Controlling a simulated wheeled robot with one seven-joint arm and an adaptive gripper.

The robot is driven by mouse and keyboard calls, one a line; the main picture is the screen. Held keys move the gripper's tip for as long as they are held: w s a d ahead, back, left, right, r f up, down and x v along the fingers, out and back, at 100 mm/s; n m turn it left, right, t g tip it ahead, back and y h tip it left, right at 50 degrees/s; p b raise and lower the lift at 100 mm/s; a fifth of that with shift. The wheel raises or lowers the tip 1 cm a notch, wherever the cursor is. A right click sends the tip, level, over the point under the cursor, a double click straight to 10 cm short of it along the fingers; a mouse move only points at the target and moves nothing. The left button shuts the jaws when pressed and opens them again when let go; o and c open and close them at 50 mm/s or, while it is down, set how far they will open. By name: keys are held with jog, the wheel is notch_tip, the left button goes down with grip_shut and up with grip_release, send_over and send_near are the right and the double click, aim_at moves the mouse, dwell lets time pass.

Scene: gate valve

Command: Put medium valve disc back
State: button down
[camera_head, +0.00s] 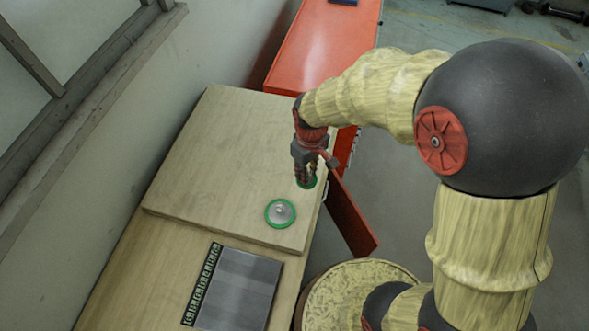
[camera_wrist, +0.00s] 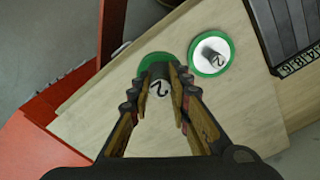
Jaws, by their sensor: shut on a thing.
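My gripper (camera_head: 306,178) points down over the wooden board near its right edge. In the wrist view its fingers (camera_wrist: 162,78) are shut on the stub of a green-rimmed valve disc (camera_wrist: 150,58), whose top carries a "2". The fingers hide part of this disc, and in the head view only a bit of its green rim (camera_head: 310,184) shows. I cannot tell whether it touches the board. A second green-rimmed disc (camera_head: 280,213), with a pale face and grey stub, lies on the board; in the wrist view it (camera_wrist: 212,52) is right of the held one.
The wooden board (camera_head: 215,150) is mostly bare. A grey ribbed panel with a green lettered strip (camera_head: 235,288) lies in front of it. A red cabinet (camera_head: 322,50) stands behind, with a red panel (camera_head: 350,215) sticking out at the right. A wall runs along the left.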

jog(key=w+a+f, duration=0.1)
jog(key=w+f, duration=0.1)
jog(key=w+a+f, duration=0.1)
jog(key=w+f, duration=0.1)
jog(key=w+a+f+p, duration=0.1)
jog(key=w+f, duration=0.1)
jog(key=shift+w+f, duration=0.35)
jog(key=shift+f, duration=0.25)
jog(key=shift+f+p, duration=0.3)
jog(key=shift+f, duration=1.05)
jog(key=shift+f, duration=0.1)
jog(key=shift+f, duration=0.15)
jog(key=c, duration=1.7)
grip_release()
jog(key=shift+o, duration=0.2)
